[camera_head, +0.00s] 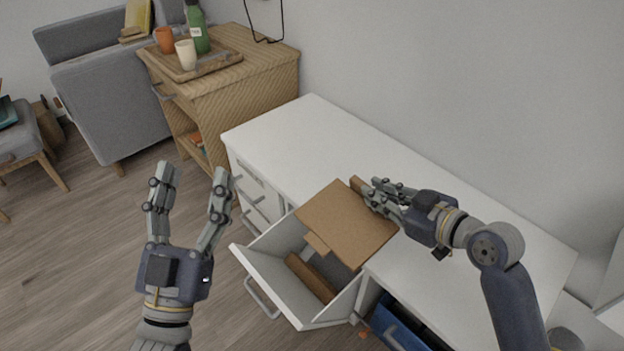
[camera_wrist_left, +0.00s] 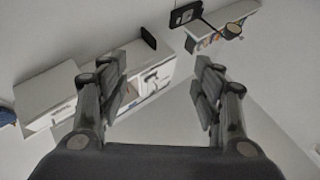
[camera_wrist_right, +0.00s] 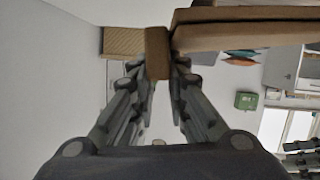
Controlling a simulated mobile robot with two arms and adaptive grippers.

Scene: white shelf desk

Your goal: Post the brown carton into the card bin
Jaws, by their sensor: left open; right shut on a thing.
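A flat brown carton board (camera_head: 345,225) lies partly over the white desk top and partly over an open white drawer (camera_head: 262,262). A small tab sticks out on its near left side. My right gripper (camera_head: 366,190) is shut on a brown block-like part at the board's far edge. In the right wrist view this part (camera_wrist_right: 157,53) is between the fingertips, with the broad board (camera_wrist_right: 240,32) beside it. A brown strip (camera_head: 310,278) shows inside the drawer. I cannot tell which container is the card bin. My left gripper (camera_head: 192,178) is open and empty, left of the drawer.
A blue container (camera_head: 398,328) with a grey handle is below the desk, right of the drawer. Closed drawers (camera_head: 255,190) are at the desk's left end. A wooden cabinet (camera_head: 235,90) with a tray, cups and bottle stands behind. The desk top is otherwise clear.

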